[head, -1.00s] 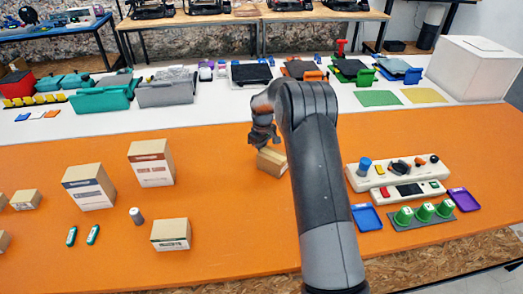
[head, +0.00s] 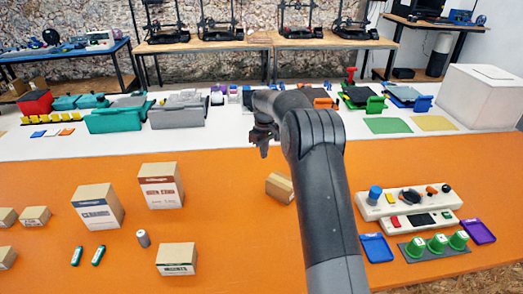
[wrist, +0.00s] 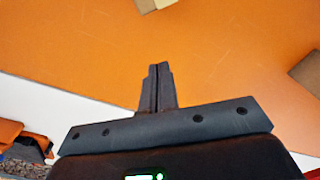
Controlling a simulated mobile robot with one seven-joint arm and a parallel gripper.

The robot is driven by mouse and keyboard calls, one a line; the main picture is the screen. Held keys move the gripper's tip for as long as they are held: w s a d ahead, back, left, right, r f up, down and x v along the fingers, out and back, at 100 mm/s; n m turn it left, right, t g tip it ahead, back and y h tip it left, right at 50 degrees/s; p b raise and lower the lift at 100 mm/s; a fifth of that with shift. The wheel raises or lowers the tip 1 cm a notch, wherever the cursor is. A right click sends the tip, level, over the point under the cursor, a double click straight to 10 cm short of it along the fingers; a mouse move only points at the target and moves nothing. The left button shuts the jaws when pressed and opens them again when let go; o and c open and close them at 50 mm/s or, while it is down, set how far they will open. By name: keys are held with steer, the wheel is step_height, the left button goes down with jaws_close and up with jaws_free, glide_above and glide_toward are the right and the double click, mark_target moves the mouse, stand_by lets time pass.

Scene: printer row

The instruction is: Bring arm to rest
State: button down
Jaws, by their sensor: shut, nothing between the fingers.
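My gripper (head: 263,148) hangs above the far part of the orange table (head: 235,215), near its border with the white strip. In the wrist view my gripper (wrist: 157,70) has its two fingers pressed together, with nothing between them. A small cardboard box (head: 280,187) lies on the orange surface below and to the right of the gripper in the head view, apart from it. My arm crosses the middle of the head view and hides part of the table behind it.
Cartons (head: 97,206) and (head: 161,185) stand at left, with a smaller box (head: 176,259) nearer. A control panel (head: 408,200), blue tray (head: 376,248) and green cups (head: 437,243) sit at right. Teal bins (head: 115,117) and a white box (head: 480,97) are behind. The orange middle is mostly clear.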

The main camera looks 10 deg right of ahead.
steer(key=s+d+r+m+t, duration=0.3)
steer(key=s+r+m, duration=0.1)
steer(key=s+r, duration=1.75)
steer(key=s+d+f+m+t, duration=0.1)
steer(key=s+m, duration=0.1)
steer(key=s, duration=1.1)
steer(key=s+d+f+m+t, duration=0.1)
steer(key=s+f, duration=0.1)
steer(key=s, duration=1.1)
steer(key=shift+s+f+m+t, duration=0.2)
steer(key=shift+f+m+t, duration=0.1)
steer(key=shift+m, duration=0.1)
steer(key=c, duration=2.1)
jaws_free()
steer(key=shift+d, duration=0.1)
